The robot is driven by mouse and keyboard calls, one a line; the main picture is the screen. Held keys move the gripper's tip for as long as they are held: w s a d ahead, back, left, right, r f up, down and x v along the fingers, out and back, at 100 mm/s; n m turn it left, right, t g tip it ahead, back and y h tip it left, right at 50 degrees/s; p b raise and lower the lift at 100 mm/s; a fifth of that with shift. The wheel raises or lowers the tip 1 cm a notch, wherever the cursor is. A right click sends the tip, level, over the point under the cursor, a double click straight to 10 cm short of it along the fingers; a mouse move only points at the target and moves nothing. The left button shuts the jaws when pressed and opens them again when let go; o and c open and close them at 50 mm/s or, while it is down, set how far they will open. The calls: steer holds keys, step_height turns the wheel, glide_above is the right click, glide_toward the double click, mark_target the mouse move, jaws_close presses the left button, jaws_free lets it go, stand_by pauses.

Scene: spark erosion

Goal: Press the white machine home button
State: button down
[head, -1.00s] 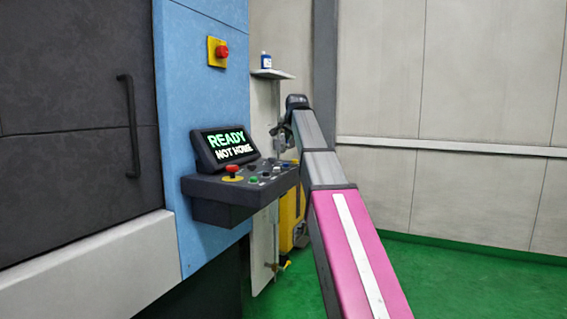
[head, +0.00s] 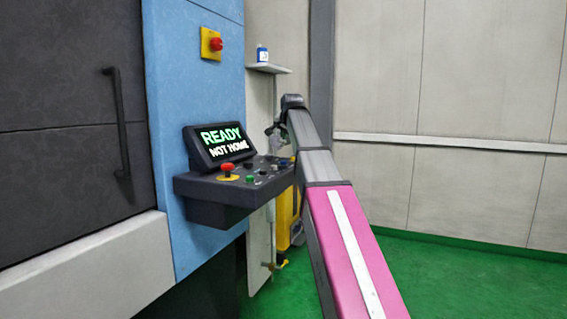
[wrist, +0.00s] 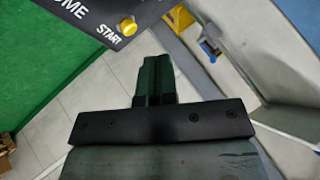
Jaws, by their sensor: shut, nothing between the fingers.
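The control panel (head: 215,190) juts from the blue machine front, with several small buttons and a red mushroom button (head: 228,169) on it. Its screen (head: 218,145) reads "READY NOT HOME". I cannot pick out the white home button for certain in the head view. In the wrist view a panel corner (wrist: 88,18) shows the cut-off word "OME" and "START", with a yellow button (wrist: 127,27) by "START"; the home button is not clearly seen. My gripper (wrist: 155,62) is shut and empty, its tips near that corner.
A red stop button on a yellow plate (head: 211,43) is on the blue front above the screen. A small shelf (head: 268,68) with a bottle (head: 262,54) is behind. A dark door with a handle (head: 120,122) is at left. Green floor (head: 460,275) is clear at right.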

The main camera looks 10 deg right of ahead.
steer(key=shift+f, duration=3.65)
steer(key=shift+f, duration=0.1)
steer(key=shift+f, duration=0.3)
steer(key=shift+f, duration=0.4)
steer(key=shift+r, duration=3.3)
